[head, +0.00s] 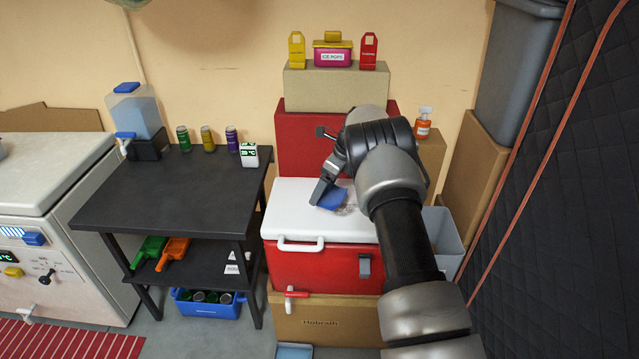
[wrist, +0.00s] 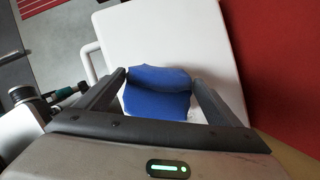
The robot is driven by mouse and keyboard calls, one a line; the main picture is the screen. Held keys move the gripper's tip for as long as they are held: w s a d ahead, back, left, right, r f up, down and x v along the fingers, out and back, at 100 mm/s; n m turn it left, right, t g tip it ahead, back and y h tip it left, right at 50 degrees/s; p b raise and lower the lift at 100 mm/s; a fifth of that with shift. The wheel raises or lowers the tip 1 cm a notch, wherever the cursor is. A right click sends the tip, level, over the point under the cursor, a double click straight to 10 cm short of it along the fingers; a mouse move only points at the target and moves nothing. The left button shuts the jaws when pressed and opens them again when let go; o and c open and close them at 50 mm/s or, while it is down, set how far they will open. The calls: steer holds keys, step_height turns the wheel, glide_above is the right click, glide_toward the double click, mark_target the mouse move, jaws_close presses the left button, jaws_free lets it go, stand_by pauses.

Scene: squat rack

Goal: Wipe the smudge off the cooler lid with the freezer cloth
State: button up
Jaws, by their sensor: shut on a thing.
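The red cooler (head: 315,268) has a white lid (head: 290,205), which is shut. My gripper (head: 325,192) is over the middle of the lid and shut on a blue cloth (head: 332,200). In the wrist view the cloth (wrist: 158,95) is bunched between the two fingers, over the white lid (wrist: 165,40). The cloth looks to be at the lid surface; I cannot tell how firmly it touches. A greyish-brown smudge (head: 349,208) shows on the lid just right of the cloth. My arm hides the right part of the lid.
A dark table (head: 170,190) with cans and a water dispenser (head: 137,115) stands left. Behind the cooler, a red box (head: 300,140) and a tan box (head: 330,87) rise with small items on top. A spray bottle (head: 423,125) and a grey bin (head: 445,235) are right.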

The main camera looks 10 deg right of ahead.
steer(key=w+m, duration=0.2)
steer(key=w+a+r, duration=0.1)
steer(key=shift+w+m+t+h+b, duration=0.15)
steer(key=shift+m+t+h+b, duration=0.2)
steer(key=shift+m+t+h, duration=0.05)
steer(key=shift+a+f+b, duration=0.15)
steer(key=shift+f+b, duration=1.95)
steer(key=shift+f, duration=0.75)
